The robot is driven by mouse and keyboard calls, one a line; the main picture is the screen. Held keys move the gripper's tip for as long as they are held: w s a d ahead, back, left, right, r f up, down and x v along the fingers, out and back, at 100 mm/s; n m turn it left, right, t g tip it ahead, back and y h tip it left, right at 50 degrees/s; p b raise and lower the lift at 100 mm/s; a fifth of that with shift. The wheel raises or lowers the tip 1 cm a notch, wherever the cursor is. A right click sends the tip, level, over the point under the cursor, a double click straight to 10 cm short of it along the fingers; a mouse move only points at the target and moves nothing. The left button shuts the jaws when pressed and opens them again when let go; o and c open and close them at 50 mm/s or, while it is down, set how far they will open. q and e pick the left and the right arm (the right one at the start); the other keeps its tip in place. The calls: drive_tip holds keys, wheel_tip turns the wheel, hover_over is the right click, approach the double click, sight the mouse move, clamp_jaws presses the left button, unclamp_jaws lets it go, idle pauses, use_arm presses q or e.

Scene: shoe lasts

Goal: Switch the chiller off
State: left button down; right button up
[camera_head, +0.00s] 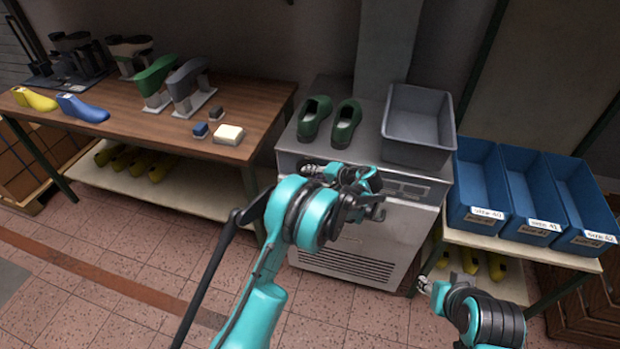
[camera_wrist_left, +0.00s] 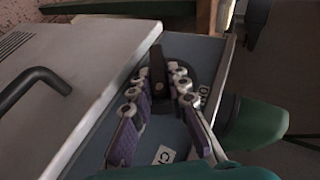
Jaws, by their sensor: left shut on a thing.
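The chiller (camera_head: 345,240) is a grey steel cabinet with a vented front, standing between the workbench and the blue bins. My left gripper (camera_head: 347,178) is at the upper part of its front and hides part of the panel. In the left wrist view, the left gripper's purple-padded fingers (camera_wrist_left: 160,92) are on either side of a dark switch handle (camera_wrist_left: 157,68) on the panel and are shut on it. Partly covered labels (camera_wrist_left: 163,155) show beside it. My right gripper (camera_head: 426,285) is low at the right, away from the chiller's switch; its jaws are too small to read.
A pair of green shoes (camera_head: 330,122) and a grey bin (camera_head: 417,125) stand on the chiller. A wooden bench (camera_head: 120,122) with shoe lasts is at the left. Blue bins (camera_head: 480,185) stand on a rack at the right. A dark door handle (camera_wrist_left: 35,85) shows in the wrist view.

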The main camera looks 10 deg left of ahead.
use_arm(q)
drive_tip(key=y+b, duration=0.1)
drive_tip(key=f+y, duration=0.1)
drive_tip(key=shift+d+m+y+b, duration=0.15)
drive_tip(key=shift+m+y+b, duration=0.15)
drive_tip(key=shift+m+b, duration=0.1)
drive_tip(key=shift+m+t+y+b, duration=0.35)
drive_tip(key=shift+m+t+y, duration=0.25)
drive_tip(key=shift+y, duration=0.8)
drive_tip(key=shift+f+t, duration=0.1)
drive_tip(key=shift+t, duration=0.2)
drive_tip(key=c, duration=1.5)
unclamp_jaws()
drive_tip(key=shift+o, duration=0.2)
drive_tip(key=v, duration=1.2)
drive_tip(key=shift+f, duration=0.15)
